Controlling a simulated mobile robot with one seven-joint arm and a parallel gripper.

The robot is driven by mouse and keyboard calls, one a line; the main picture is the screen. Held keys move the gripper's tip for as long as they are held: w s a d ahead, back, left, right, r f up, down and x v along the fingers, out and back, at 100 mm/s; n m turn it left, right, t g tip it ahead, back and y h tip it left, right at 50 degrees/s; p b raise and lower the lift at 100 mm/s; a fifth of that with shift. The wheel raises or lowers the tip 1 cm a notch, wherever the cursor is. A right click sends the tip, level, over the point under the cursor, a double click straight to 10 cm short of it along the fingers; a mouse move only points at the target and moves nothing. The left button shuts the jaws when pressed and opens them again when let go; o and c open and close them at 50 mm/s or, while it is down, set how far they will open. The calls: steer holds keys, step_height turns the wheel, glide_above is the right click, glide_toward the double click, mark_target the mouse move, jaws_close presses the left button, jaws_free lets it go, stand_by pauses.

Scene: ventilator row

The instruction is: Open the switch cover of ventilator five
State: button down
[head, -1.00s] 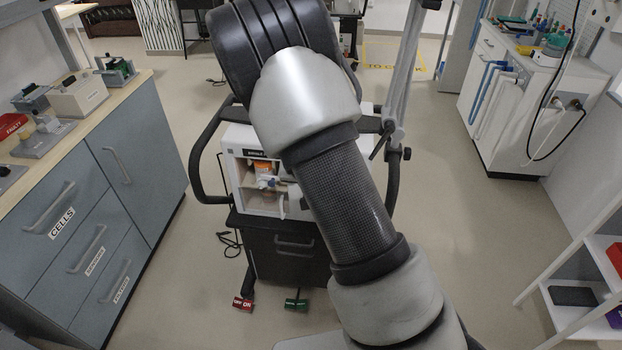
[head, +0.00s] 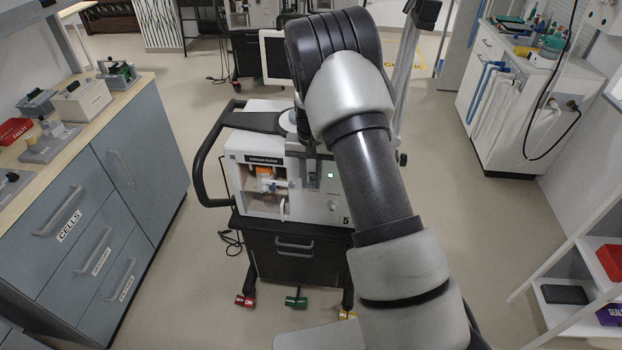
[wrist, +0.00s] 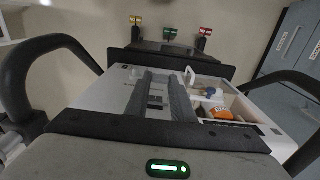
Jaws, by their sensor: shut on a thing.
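Ventilator five (head: 262,204) is a white unit on a black cart, with a "5" at the lower right of its front panel. It also shows upside down in the wrist view (wrist: 105,96). My gripper (wrist: 162,76) reaches across the panel there, its two dark fingers close together and shut on the switch cover (wrist: 155,98). The cover is small and mostly hidden between the fingers, so its angle is hard to tell. In the head view my arm hides part of the panel's right side. A green light (head: 331,176) glows on the panel.
An open bay (head: 266,186) with an orange-topped part is left of the panel. Black handles (head: 198,165) flank the cart, and coloured pedals (head: 296,301) sit at its foot.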

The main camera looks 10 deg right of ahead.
mark_target(311, 183)
stand_by(0.3)
steer(key=c, duration=1.5)
jaws_free()
steer(key=shift+f, duration=0.1)
steer(key=r, duration=1.7)
steer(key=shift+s+r, duration=0.2)
steer(key=shift+r, duration=0.05)
